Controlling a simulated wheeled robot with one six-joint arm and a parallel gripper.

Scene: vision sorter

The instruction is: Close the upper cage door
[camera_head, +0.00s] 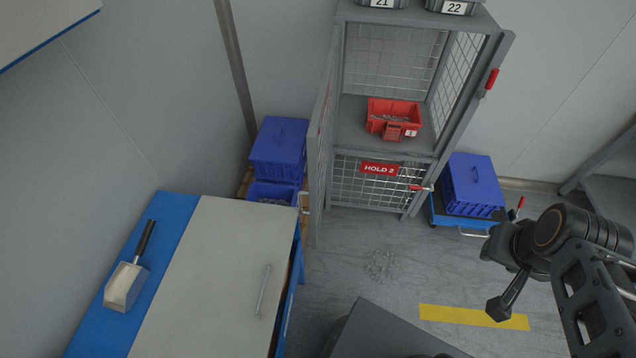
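The grey cage (470,120) stands at the back, right of centre. Its upper door (321,150) is open, swung out on the left side toward me and seen almost edge-on. A small pale handle (304,203) shows near the door's lower end. The upper compartment's front is open, with a red bin (394,116) inside. A red latch (491,80) is on the right post. The lower mesh door (375,185), marked HOLD 2, is shut. My gripper (500,275) is at the right, apart from the door; its finger gap is unclear.
A workbench (215,260) with a scoop (128,270) and a metal rod (263,291) fills the lower left, close to the open door. Blue crates (280,150) stand behind the door; another blue crate (471,185) is right of the cage.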

